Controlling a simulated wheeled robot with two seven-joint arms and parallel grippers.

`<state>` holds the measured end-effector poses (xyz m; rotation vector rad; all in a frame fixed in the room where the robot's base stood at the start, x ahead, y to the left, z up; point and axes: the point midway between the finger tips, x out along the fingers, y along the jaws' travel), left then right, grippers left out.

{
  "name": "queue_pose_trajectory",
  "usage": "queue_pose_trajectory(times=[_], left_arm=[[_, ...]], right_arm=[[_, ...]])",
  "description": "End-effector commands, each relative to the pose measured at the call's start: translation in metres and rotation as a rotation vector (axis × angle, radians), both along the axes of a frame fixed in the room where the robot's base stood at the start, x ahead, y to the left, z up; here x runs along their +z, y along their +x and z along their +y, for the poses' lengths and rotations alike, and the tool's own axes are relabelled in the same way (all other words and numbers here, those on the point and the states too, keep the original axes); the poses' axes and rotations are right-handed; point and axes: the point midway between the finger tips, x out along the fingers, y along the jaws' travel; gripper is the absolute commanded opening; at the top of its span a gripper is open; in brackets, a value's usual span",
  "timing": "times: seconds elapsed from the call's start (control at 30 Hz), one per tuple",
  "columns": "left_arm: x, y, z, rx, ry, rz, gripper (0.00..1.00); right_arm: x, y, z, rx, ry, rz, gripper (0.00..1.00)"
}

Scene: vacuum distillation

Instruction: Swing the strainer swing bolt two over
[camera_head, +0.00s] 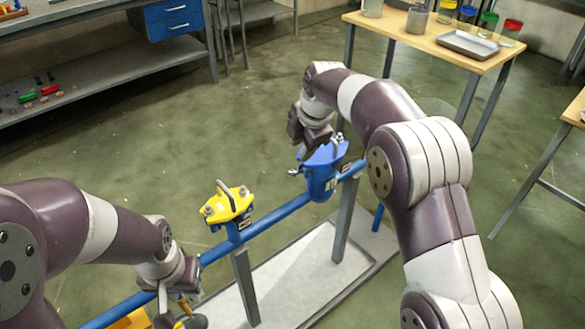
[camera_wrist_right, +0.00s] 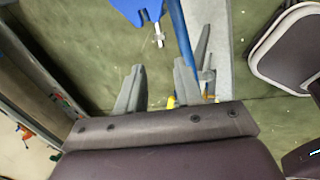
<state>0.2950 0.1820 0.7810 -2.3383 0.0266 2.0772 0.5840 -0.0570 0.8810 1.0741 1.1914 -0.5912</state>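The blue strainer (camera_head: 321,182) stands on the blue pipe line, with a lid and a metal handle on top. A small silver bolt (camera_head: 293,172) sticks out at its left side, and another (camera_head: 340,138) shows at its far right. Which is swing bolt two I cannot tell. My right gripper (camera_head: 312,138) is just above and behind the blue strainer; its fingers are open and empty in the right wrist view (camera_wrist_right: 159,75). There a silver bolt (camera_wrist_right: 158,36) projects from the blue body, beyond the fingertips. My left gripper (camera_head: 180,305) is low at left by the pipe, its fingers unclear.
A yellow-lidded strainer (camera_head: 228,205) with a handle sits on the same blue pipe (camera_head: 275,216), left of the blue one. Grey posts (camera_head: 245,287) support the line over a pale base plate (camera_head: 300,270). A wooden table (camera_head: 425,35) with containers stands behind.

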Motion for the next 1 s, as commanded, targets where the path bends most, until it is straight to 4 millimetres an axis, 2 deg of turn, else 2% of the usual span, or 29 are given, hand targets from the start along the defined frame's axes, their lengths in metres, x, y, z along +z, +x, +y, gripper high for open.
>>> queue_pose_trajectory(times=[0.2,0.4,0.57,0.83,0.87,0.93,0.97,1.0], left_arm=[[-0.012,0.000,0.000,0.000,0.000,0.000,0.35],[-0.019,0.000,0.000,0.000,0.000,0.000,0.35],[-0.021,0.000,0.000,0.000,0.000,0.000,0.35],[-0.021,0.000,0.000,0.000,0.000,0.000,0.35],[-0.021,0.000,0.000,0.000,0.000,0.000,0.35],[-0.021,0.000,0.000,0.000,0.000,0.000,0.35],[-0.021,0.000,0.000,0.000,0.000,0.000,0.35],[-0.021,0.000,0.000,0.000,0.000,0.000,0.35]], right_arm=[[-0.055,0.015,0.008,0.000,-0.002,0.004,0.35],[-0.094,0.030,0.015,-0.001,-0.001,0.002,0.35],[-0.109,0.035,0.018,-0.002,-0.001,0.002,0.35],[-0.111,0.036,0.018,-0.003,-0.002,0.000,0.35],[-0.111,0.036,0.018,-0.003,-0.002,0.000,0.29],[-0.111,0.036,0.018,-0.003,-0.002,0.000,0.06],[-0.111,0.036,0.018,-0.003,-0.002,0.000,0.00],[-0.111,0.036,0.018,-0.003,-0.002,0.000,0.00]])
